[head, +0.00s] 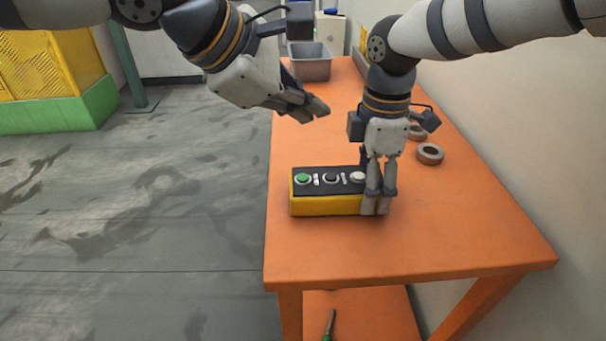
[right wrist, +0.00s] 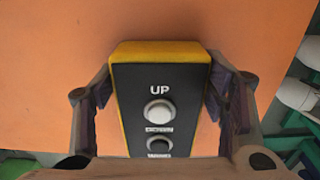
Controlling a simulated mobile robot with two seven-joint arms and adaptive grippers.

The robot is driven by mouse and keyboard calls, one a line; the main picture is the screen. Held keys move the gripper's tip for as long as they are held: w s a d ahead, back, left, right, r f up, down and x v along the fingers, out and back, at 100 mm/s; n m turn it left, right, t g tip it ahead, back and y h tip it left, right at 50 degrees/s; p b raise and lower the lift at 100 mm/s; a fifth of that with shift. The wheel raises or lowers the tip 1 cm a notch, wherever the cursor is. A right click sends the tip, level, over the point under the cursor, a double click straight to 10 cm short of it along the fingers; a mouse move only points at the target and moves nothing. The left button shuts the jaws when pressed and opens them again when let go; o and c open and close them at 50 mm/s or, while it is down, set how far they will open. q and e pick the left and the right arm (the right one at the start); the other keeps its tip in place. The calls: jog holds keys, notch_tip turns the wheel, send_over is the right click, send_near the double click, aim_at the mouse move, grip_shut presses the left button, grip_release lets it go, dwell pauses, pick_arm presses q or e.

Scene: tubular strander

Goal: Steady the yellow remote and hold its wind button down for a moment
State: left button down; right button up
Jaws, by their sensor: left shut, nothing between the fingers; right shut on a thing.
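The yellow remote (head: 327,204) lies on the orange table with its black button face up. In the head view its face has a green button (head: 303,178) at the left, a black one in the middle and a white one at the right. My right gripper (head: 377,203) is shut on the remote's right end, one finger on each side. In the right wrist view the remote (right wrist: 150,54) shows "UP" by the white button; the smaller labels are hard to read and the green button is out of view. My left gripper (head: 318,109) is shut and empty, in the air beyond the remote.
The orange table (head: 430,237) is clear in front of and left of the remote. Grey rings (head: 430,154) lie right of my right gripper. A grey metal bin (head: 311,65) stands at the table's far end. A wall runs along the right side.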

aim_at(305, 180)
pick_arm(q)
jog(key=shift+f, duration=4.3)
jog(key=shift+f, duration=0.4)
jog(key=shift+f, duration=0.4)
dwell(0.6)
jog(key=shift+r, duration=0.85)
jog(key=shift+r, duration=2.5)
